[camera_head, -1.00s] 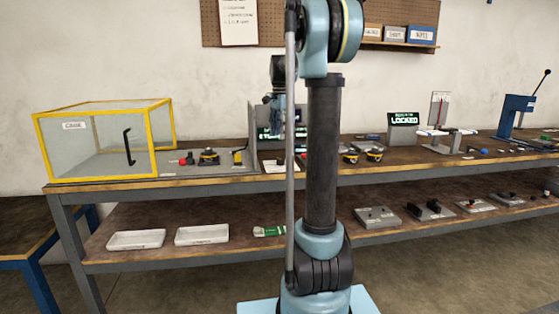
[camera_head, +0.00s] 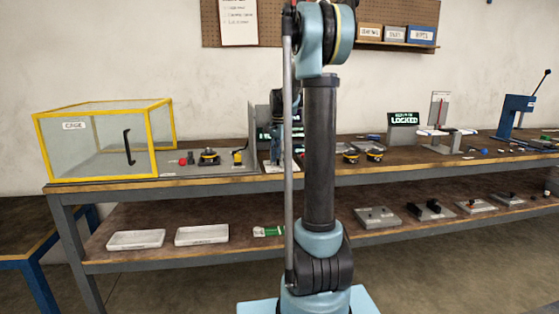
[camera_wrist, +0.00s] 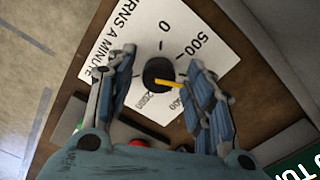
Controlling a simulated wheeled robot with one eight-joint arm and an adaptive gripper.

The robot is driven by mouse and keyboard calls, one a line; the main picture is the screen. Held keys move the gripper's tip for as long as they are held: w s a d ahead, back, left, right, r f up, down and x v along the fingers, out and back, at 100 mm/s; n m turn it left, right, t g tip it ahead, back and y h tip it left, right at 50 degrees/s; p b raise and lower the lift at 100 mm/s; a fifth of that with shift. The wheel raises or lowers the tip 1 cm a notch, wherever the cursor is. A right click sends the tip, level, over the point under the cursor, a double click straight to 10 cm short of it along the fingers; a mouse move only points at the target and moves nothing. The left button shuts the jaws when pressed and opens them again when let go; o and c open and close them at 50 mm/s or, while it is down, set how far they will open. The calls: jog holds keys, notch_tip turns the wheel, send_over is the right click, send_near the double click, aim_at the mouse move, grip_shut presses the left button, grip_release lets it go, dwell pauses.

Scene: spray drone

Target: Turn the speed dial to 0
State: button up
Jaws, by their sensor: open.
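In the wrist view, the speed dial is a round black knob (camera_wrist: 158,73) with a yellow pointer (camera_wrist: 170,83). It sits on a white card (camera_wrist: 150,30) reading "TURNS A MINUTE". The pointer aims right and slightly down, away from the "0" (camera_wrist: 165,30) above the knob and past the "500". A finger partly hides the lower-right numbers. My gripper (camera_wrist: 162,64) is open, its two blue fingers on either side of the knob. Contact cannot be told. In the head view, my gripper (camera_head: 276,150) is low at the bench, and the dial cannot be made out there.
A red button (camera_wrist: 140,142) is partly hidden near my gripper's palm. In the head view, a yellow-framed cage (camera_head: 105,140) stands left on the workbench, and a "LOCKED" sign (camera_head: 404,119) stands right.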

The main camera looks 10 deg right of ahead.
jog(key=c, duration=1.1)
jog(key=shift+o, duration=0.2)
jog(key=shift+n, duration=0.3)
jog(key=n, duration=0.4)
jog(key=shift+n, duration=0.3)
jog(key=n, duration=0.4)
jog(key=shift+n, duration=0.3)
jog(key=n, duration=0.5)
jog(key=shift+d, duration=0.1)
jog(key=n, duration=0.5)
jog(key=shift+d, duration=0.1)
